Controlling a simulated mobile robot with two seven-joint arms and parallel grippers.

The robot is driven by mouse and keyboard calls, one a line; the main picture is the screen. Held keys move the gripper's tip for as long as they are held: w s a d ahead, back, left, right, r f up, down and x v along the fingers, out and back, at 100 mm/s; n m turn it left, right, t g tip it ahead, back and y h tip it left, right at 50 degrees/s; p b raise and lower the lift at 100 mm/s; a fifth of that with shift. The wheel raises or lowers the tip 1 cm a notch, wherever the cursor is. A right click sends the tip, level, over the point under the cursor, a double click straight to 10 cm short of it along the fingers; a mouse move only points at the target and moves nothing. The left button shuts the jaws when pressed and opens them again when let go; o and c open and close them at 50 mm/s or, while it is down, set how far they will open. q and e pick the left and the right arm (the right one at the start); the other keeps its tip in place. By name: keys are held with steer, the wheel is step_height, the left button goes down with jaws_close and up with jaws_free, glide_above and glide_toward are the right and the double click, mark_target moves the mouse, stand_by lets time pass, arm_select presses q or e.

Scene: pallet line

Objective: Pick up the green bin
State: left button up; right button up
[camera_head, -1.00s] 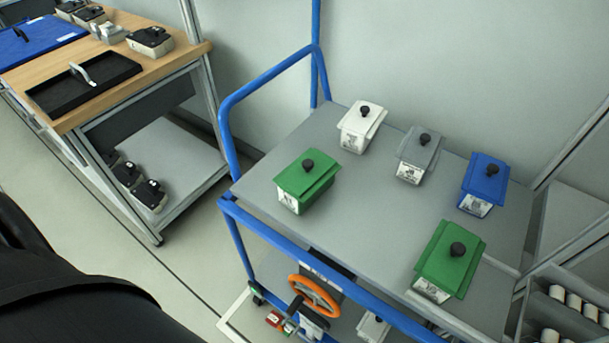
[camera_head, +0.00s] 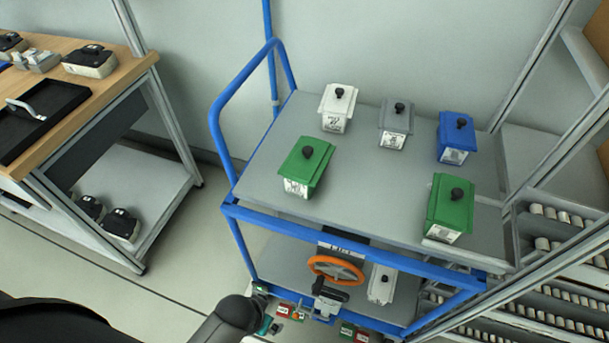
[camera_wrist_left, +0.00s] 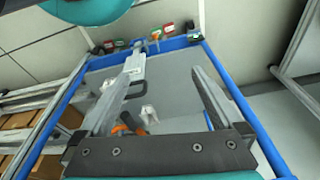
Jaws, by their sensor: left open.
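Two green bins with black knobs stand on the top of the blue-framed cart (camera_head: 235,180) in the head view. One green bin (camera_head: 305,165) is at the left front and the other green bin (camera_head: 449,208) is at the right front. My left gripper (camera_wrist_left: 167,66) is open and empty in the wrist view, with its two fingers spread. No green bin can be made out between them. My right gripper is not in view.
A white bin (camera_head: 338,108), a grey bin (camera_head: 396,125) and a blue bin (camera_head: 456,137) stand along the cart's back. A wooden-topped table (camera_head: 110,95) stands left, a roller rack (camera_head: 560,245) right.

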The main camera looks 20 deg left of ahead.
arm_select(q)
steer(key=w+r+t+p, duration=0.1)
steer(key=w+r+t, duration=0.35)
steer(key=r, duration=1.35)
steer(key=t+h, duration=0.1)
steer(key=t, duration=0.6)
glide_toward(297, 185)
steer(key=w, duration=0.2)
steer(key=shift+n+g, duration=0.25)
steer(key=shift+n, duration=0.15)
steer(key=b+x, duration=0.1)
steer(key=x, duration=0.9)
steer(key=shift+f+b, duration=0.2)
steer(key=shift+b, duration=0.15)
steer(key=shift+b+x, duration=0.8)
steer(key=shift+x, duration=1.65)
steer(key=shift+r, duration=0.1)
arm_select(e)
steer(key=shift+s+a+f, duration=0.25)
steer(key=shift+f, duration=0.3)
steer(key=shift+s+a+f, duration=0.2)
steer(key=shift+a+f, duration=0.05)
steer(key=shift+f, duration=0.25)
arm_select(q)
jaws_close()
steer(key=shift+w+r, duration=0.1)
